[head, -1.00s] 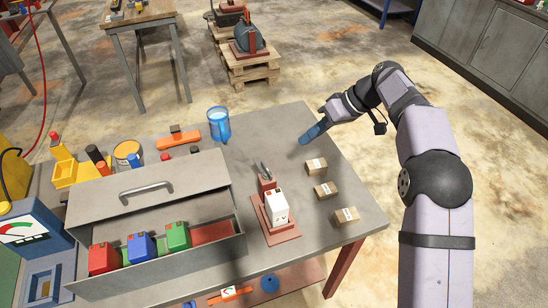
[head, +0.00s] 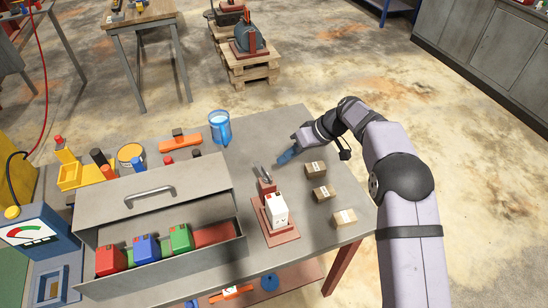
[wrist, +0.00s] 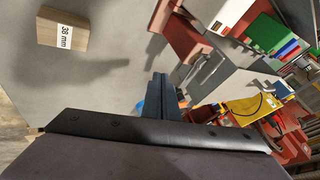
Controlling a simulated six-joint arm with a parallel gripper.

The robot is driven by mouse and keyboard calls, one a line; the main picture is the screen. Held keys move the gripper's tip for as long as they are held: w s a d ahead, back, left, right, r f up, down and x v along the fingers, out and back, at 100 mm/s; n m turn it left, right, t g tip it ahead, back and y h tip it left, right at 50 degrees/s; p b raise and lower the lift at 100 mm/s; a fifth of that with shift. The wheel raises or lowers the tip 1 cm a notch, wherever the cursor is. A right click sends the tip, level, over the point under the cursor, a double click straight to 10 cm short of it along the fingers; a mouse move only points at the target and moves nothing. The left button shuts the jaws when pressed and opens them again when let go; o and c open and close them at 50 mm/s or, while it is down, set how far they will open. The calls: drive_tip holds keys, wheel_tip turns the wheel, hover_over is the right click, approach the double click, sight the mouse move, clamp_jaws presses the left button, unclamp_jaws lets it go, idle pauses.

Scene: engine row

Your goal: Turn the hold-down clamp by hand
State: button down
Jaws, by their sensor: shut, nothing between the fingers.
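The hold-down clamp (head: 266,186) is a red block with a grey lever on top, on a red base plate on the grey workbench. A white box-shaped part (head: 276,211) stands on the same plate, in front of the clamp. My gripper (head: 281,162) has blue fingers, shut and empty, above the bench just behind and to the right of the clamp, apart from it. In the wrist view the blue fingers (wrist: 165,95) are together, and the red fixture (wrist: 180,35) shows beyond them at the top. The lever is not clear in that view.
Several wooden blocks sit to the right of the clamp; one, labelled 38 mm, shows in the wrist view (wrist: 62,28). An open grey toolbox (head: 165,265) with coloured boxes stands to the left. A blue cup (head: 220,127) stands at the bench's back edge.

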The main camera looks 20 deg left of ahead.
sight(256, 164)
drive_tip(key=shift+s+a+f+p, duration=0.15)
drive_tip(key=shift+s+a+p, duration=0.9)
drive_tip(key=shift+s+a, duration=0.4)
drive_tip(key=shift+s+d, duration=0.15)
drive_tip(key=shift+a+f+b, duration=0.1)
drive_tip(key=shift+a+b, duration=0.5)
drive_tip(key=shift+b, duration=1.05)
drive_tip(key=shift+s+a+n+g+b, duration=0.2)
drive_tip(key=shift+s+a+n+b, duration=0.15)
drive_tip(key=shift+a+b, duration=0.45)
drive_tip(key=shift+s+a+n+g+b, duration=0.2)
drive_tip(key=shift+s+a+n+b, duration=0.15)
drive_tip(key=shift+b, duration=0.85)
drive_tip(key=shift+s+a+b, duration=0.4)
drive_tip(key=shift+s+b, duration=0.15)
drive_tip(key=shift+s, duration=0.2)
